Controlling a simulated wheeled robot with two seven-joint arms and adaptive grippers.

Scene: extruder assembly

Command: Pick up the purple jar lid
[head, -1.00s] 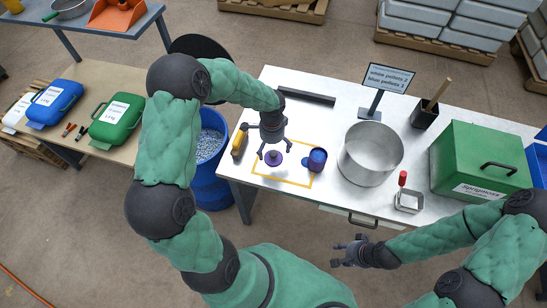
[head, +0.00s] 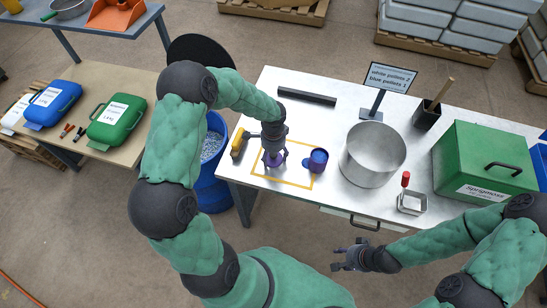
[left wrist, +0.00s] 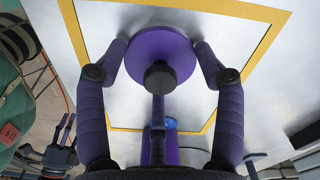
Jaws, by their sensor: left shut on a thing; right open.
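The purple jar lid (left wrist: 178,50) is a round disc with a dark knob, inside the yellow outline on the white table. In the left wrist view the two fingers of my left gripper (left wrist: 160,57) press on opposite edges of the lid. In the head view the left gripper (head: 273,162) is down over the lid (head: 275,158) at the table and hides part of it. The left gripper is shut on the lid. The purple jar (head: 316,160) stands to the right of the lid, apart from it. My right gripper (head: 347,261) is open and empty in front of the table.
A steel pot (head: 372,155) stands right of the yellow outline (head: 258,174). A yellow-handled tool (head: 238,143) lies left of the gripper. A dark bar (head: 306,96) lies behind.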

